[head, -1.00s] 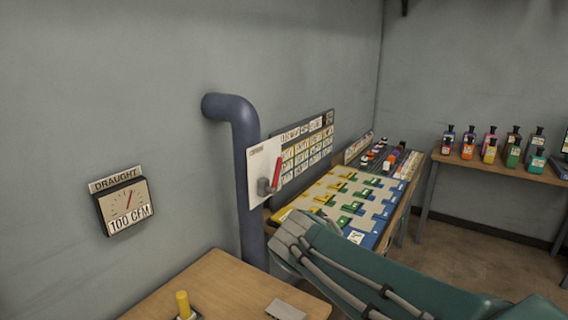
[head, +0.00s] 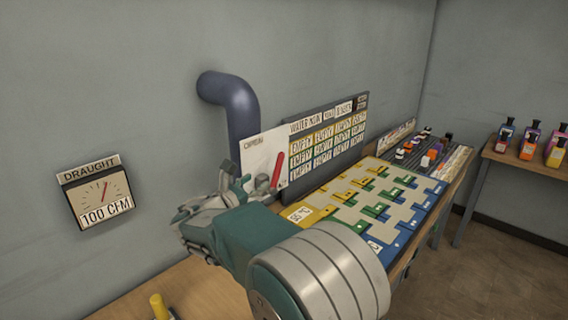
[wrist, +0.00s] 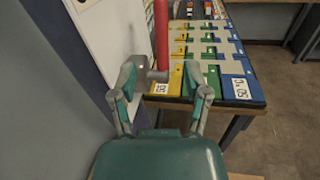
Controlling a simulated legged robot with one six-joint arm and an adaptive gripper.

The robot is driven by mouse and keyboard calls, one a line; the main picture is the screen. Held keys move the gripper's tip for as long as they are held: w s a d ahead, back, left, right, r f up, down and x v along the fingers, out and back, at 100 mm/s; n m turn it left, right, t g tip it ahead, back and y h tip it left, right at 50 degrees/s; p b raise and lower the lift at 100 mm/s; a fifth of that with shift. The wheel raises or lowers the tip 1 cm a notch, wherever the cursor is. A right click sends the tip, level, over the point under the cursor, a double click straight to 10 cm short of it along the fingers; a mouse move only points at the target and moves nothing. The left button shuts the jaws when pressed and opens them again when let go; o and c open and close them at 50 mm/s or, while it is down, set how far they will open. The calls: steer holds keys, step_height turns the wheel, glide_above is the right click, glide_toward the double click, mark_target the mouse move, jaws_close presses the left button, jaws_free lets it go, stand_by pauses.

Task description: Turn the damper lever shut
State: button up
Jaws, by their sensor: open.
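The damper lever (head: 277,168) has a red handle, tilted a little right of upright, on a white plate (head: 256,158) fixed to the dark blue wall pipe (head: 237,108). In the wrist view the red handle (wrist: 161,35) is seen at the top centre, with a grey pivot piece at its lower end. My gripper (head: 208,193) is in front of the plate's lower left in the head view and hides the lever's base. In the wrist view its open fingers (wrist: 166,84) stand either side of the pivot end; I cannot tell whether they touch it.
A draught gauge (head: 99,197) on the wall reads 100 CFM. A label board (head: 325,150) and a table with a coloured slotted board (head: 365,207) lie just right of the plate. A wooden table with a yellow knob (head: 159,305) is below. Bottles (head: 528,142) stand far right.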

mark_target(276, 167)
steer(key=x, duration=1)
steer(key=shift+w+d, duration=0.15)
steer(key=shift+d, duration=0.1)
steer(key=shift+a, duration=0.15)
jaws_close()
